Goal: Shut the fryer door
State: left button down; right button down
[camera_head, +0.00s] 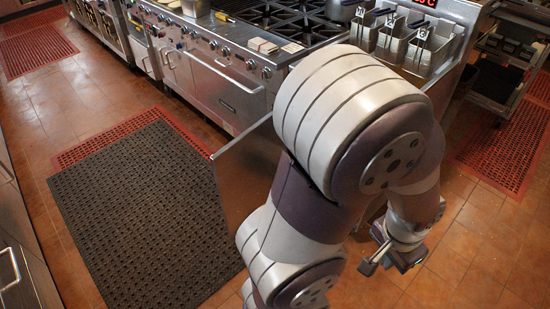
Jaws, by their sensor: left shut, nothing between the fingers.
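The fryer (450,58) stands at the top right, with several wire baskets set in its top. Its door (243,172) seems to be the metal panel standing out over the floor left of my arm, swung open. Its thin top edge shows clearly, and its face looks brown like the tiles. My left arm covers the hinge side and most of the fryer's front. My left gripper (388,262) is shut and empty, low at the right of the arm, apart from the visible part of the door. My right gripper is out of view.
A steel range (222,88) with burners and knobs stands left of the fryer. A black mat (135,215) lies on the tiles at the left, and red mats lie nearby. A shelf cart (500,80) stands at the right. Tiles at the lower right are clear.

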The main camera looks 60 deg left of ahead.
aim_at(244, 170)
jog(key=k+j, duration=0.1)
jog(key=j, duration=0.5)
jog(key=k+j, duration=0.1)
jog(key=j, duration=0.5)
jog(key=k+j, duration=0.1)
jog(key=j, duration=0.45)
jog(key=k+j, duration=0.1)
jog(key=j, duration=0.5)
jog(key=k+j, duration=0.1)
jog(key=j, duration=0.5)
jog(key=k+j, duration=0.1)
jog(key=j, duration=0.5)
jog(key=k+j, duration=0.1)
jog(key=j, duration=0.5)
jog(key=k+j, duration=0.1)
jog(key=j, duration=0.45)
